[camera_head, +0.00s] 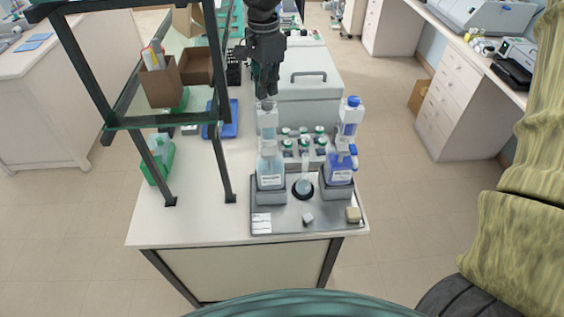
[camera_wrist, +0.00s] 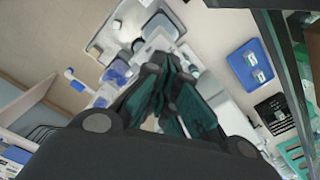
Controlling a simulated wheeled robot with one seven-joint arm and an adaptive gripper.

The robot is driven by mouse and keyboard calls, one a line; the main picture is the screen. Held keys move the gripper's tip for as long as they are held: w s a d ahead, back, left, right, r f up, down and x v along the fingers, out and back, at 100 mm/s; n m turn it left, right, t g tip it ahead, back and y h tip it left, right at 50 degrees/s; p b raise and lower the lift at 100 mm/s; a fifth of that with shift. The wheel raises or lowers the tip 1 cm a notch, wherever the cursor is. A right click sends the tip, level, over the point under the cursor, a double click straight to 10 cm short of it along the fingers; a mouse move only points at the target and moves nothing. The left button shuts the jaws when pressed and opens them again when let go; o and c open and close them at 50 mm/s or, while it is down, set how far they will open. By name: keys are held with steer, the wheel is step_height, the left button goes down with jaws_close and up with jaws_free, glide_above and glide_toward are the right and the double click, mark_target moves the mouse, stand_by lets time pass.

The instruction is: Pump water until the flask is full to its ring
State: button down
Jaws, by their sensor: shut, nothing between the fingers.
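A clear dispenser bottle with pale liquid and a white label (camera_head: 270,168) stands upright at the left of the grey tray (camera_head: 288,221). Its grey pump head (camera_head: 267,105) is just under my gripper (camera_head: 266,92). My gripper points down with its fingers together and empty; I cannot tell whether it touches the pump head. A small flask (camera_head: 304,184) stands between the two dispensers; its ring and liquid level are too small to read. In the wrist view my gripper's fingers (camera_wrist: 158,78) hide most of what lies below them.
A dispenser with blue liquid (camera_head: 340,165) stands at the right of the tray. Several green-capped bottles (camera_head: 304,143) stand behind. A small cube (camera_head: 308,218) and a beige block (camera_head: 353,214) lie in front. A dark-framed shelf (camera_head: 215,125) rises at the left.

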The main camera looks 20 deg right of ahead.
mark_target(267, 103)
steer(key=shift+f, duration=0.35)
steer(key=shift+f, duration=0.35)
steer(key=shift+f, duration=1)
steer(key=shift+s+f, duration=0.1)
steer(key=shift+f, duration=1.4)
stand_by(0.7)
steer(key=shift+r, duration=3.2)
